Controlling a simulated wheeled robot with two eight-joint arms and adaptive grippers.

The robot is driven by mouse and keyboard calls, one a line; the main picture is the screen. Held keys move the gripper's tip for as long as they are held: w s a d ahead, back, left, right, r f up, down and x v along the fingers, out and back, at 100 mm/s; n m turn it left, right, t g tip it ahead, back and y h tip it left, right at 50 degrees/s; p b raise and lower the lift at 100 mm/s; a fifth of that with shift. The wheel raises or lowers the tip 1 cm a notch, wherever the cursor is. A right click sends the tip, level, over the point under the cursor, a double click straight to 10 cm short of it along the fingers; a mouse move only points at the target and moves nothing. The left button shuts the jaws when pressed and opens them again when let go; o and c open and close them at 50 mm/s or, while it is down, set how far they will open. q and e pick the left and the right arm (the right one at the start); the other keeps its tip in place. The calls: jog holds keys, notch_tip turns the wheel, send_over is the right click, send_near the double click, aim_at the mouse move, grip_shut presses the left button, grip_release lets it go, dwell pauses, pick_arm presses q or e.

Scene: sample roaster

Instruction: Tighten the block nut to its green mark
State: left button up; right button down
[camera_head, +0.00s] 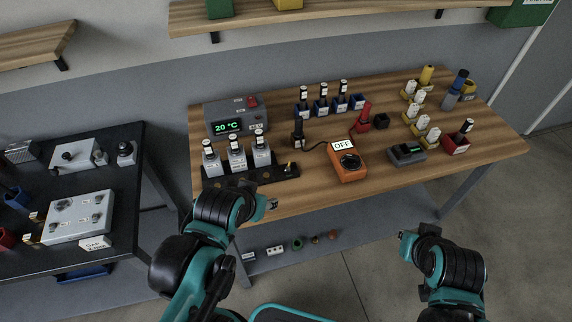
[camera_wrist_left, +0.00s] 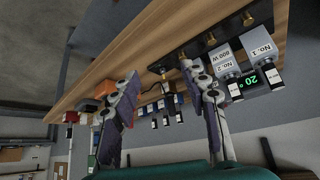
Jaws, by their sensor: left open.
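A low black block (camera_head: 250,176) lies along the front left edge of the wooden table. A small brass part (camera_head: 288,168), maybe the block nut, sits at its right end; I cannot make out a green mark. In the left wrist view, turned upside down, several brass parts (camera_wrist_left: 182,56) line the black block. My left gripper (camera_head: 268,205) is in front of the table's front edge, apart from the block. Its two fingers (camera_wrist_left: 162,78) are spread and empty in the wrist view. My right gripper (camera_head: 405,240) is low in front of the table; its fingers are unclear.
Three grey heater units (camera_head: 237,156) stand along the block. A grey box (camera_head: 238,116) reads 20 °C. Bare wood lies near the front right. A dark side table (camera_head: 125,180) stands left.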

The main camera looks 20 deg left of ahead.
dwell(0.4)
pick_arm(q)
jog(key=o, duration=0.4)
jog(key=n+g+p, duration=0.1)
jog(key=n+g, duration=0.6)
jog(key=n, duration=1)
send_over(288, 165)
notch_tip(288, 165, down, 3)
jog(key=shift+s+r, duration=0.1)
jog(key=shift+f, duration=0.6)
notch_tip(288, 165, down, 7)
jog(key=b, duration=0.2)
jog(key=shift+b, duration=0.3)
